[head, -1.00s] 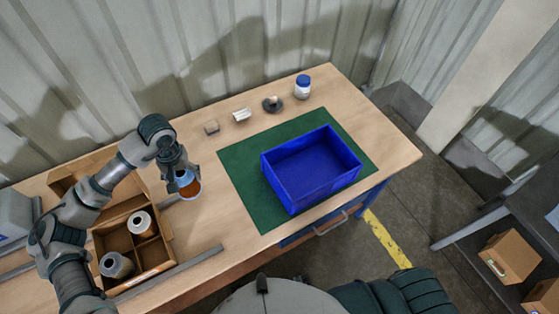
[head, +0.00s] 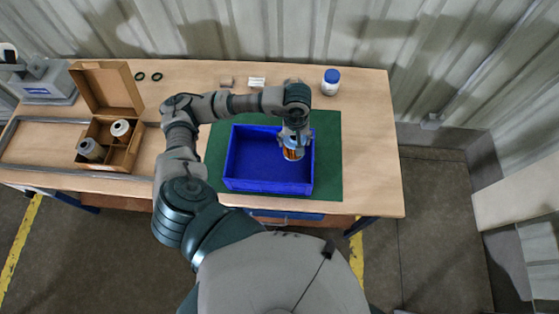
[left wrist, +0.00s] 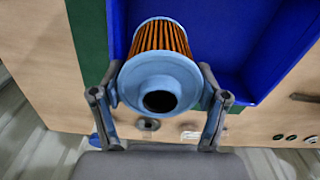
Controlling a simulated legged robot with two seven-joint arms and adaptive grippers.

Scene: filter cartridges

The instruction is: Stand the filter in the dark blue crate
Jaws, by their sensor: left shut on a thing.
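The filter (head: 293,154) has orange pleats and light blue end caps. My left gripper (head: 293,136) is shut on it and holds it over the right part of the dark blue crate (head: 232,160). In the left wrist view the filter (left wrist: 162,75) sits between the two fingers (left wrist: 160,100), its holed end cap facing the camera. The crate (left wrist: 230,40) shows behind it. The crate's floor is otherwise bare. I cannot tell whether the filter touches the crate floor. My right gripper is not in view.
The crate stands on a green mat (head: 328,170). A cardboard box (head: 107,165) with two filters is at the left.

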